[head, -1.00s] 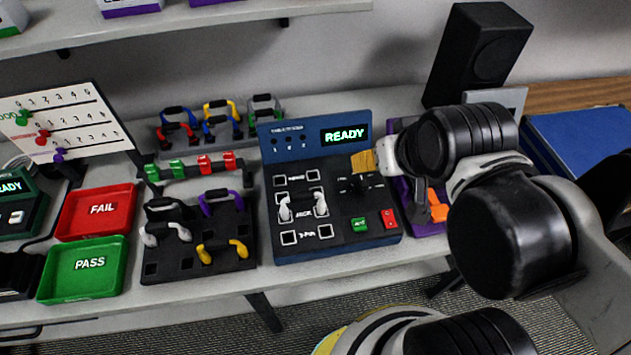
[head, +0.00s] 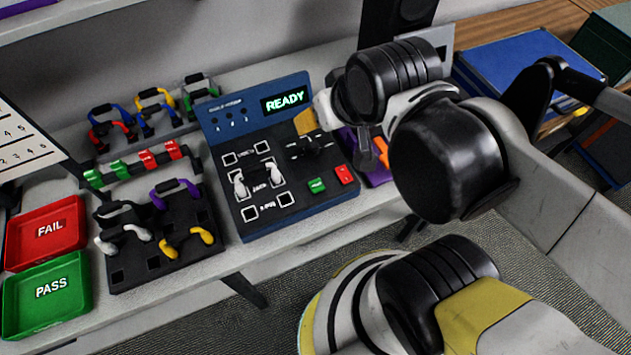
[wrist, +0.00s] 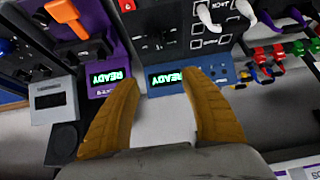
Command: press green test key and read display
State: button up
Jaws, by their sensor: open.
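The tester (head: 228,138) is a blue and black box on the bench. Its display (head: 285,99) is lit and reads READY. The green key (head: 316,186) is on its lower right, beside a red key (head: 345,174). Two white plugs stand in its middle row, marked JACK. My gripper's tan finger (head: 305,122) shows over the tester's upper right, just below the display and away from the green key. In the wrist view my gripper (wrist: 160,85) is open and empty, its fingers apart. The tester's display (wrist: 167,79) appears upside down there, partly behind a finger. The green key cannot be made out there.
A purple device (wrist: 95,35) with an orange lever and its own READY display stands beside the tester. Left are a black holder with several coloured cables (head: 130,275), a red FAIL tray (head: 14,245) and a green PASS tray (head: 80,306). Coloured cables hang behind.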

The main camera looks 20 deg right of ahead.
grip_shut()
dwell(1.2)
